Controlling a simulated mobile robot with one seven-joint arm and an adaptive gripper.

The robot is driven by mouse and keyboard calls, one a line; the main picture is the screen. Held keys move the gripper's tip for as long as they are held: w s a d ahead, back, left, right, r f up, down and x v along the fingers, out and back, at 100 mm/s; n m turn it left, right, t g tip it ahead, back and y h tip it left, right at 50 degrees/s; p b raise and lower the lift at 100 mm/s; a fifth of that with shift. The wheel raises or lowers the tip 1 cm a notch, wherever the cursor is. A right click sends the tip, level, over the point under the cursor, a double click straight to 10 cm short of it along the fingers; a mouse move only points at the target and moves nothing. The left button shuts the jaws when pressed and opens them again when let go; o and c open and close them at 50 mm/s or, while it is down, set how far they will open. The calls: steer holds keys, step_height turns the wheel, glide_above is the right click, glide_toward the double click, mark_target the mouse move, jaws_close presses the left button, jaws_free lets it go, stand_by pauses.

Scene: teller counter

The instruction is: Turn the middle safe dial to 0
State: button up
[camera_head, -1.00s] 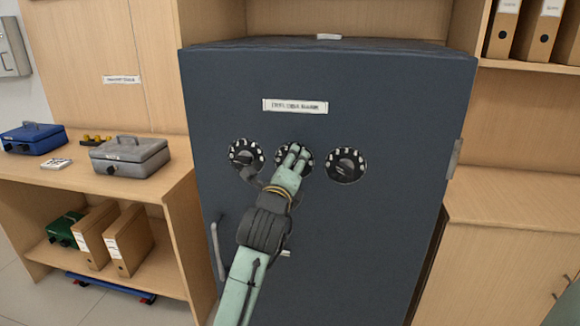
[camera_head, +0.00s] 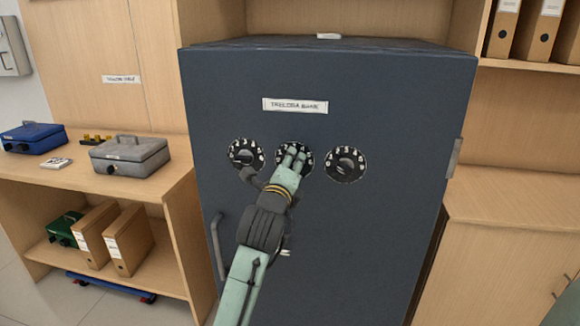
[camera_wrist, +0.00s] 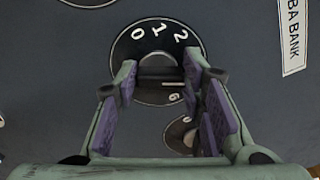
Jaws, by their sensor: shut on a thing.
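The middle safe dial (camera_head: 306,164) is a round black disc with white digits on the dark blue safe (camera_head: 370,230). My gripper (camera_head: 295,153) covers much of it from the front. In the wrist view the dial (camera_wrist: 135,45) shows 0, 1 and 2 along its upper rim and a digit, 6 or 9, at lower right. My gripper (camera_wrist: 160,74) has its purple-padded fingers shut on either side of the grey knob (camera_wrist: 158,61). A short pale line shows below right of the knob. The rest of the digits are hidden.
A left dial (camera_head: 246,154) and a right dial (camera_head: 345,164) flank the middle one closely. The safe's handle (camera_head: 217,248) is at lower left, and a hinge (camera_head: 454,158) at right. A grey cash box (camera_head: 130,155) sits on the left shelf.

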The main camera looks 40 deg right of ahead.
steer(key=n+p, duration=0.1)
steer(key=n, duration=0.5)
steer(key=n+p, duration=0.1)
steer(key=n, duration=0.5)
steer(key=n+p, duration=0.1)
steer(key=n, duration=0.5)
steer(key=shift+f, duration=0.35)
steer(key=n+p, duration=0.2)
steer(key=n, duration=0.3)
steer(key=shift+f, duration=0.1)
steer(key=shift+n, duration=0.4)
steer(key=o, duration=1.1)
steer(key=shift+o, duration=0.2)
steer(key=shift+s, duration=0.1)
